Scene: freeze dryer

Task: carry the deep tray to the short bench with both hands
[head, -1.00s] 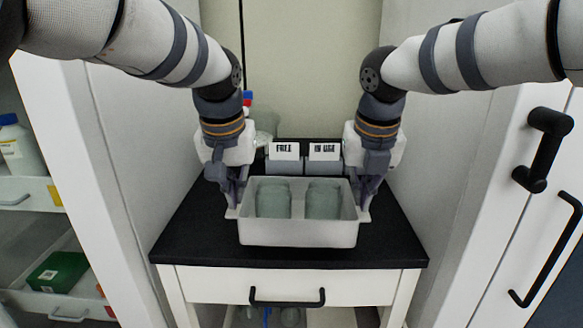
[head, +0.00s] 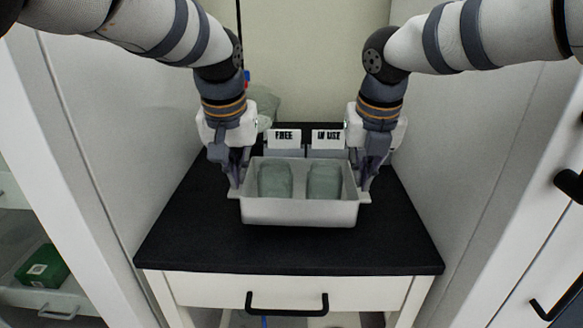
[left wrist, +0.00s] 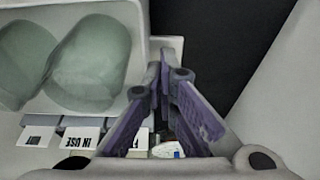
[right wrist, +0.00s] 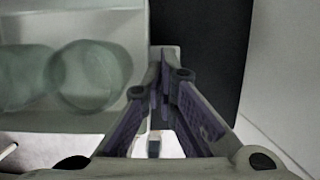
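The deep tray (head: 299,213) is a pale grey open box with two greenish translucent rounded containers (head: 275,181) (head: 324,181) inside. It is level over the black top of the short bench (head: 290,250); I cannot tell whether it touches it. My left gripper (head: 236,190) is closed on the tray's left end lip, and my right gripper (head: 364,188) on its right end lip. In the left wrist view the fingertips (left wrist: 162,58) meet at the lip beside the tray wall. The right wrist view shows the same for the right fingertips (right wrist: 163,58).
White panels flank the bench. The front of the black top is bare.

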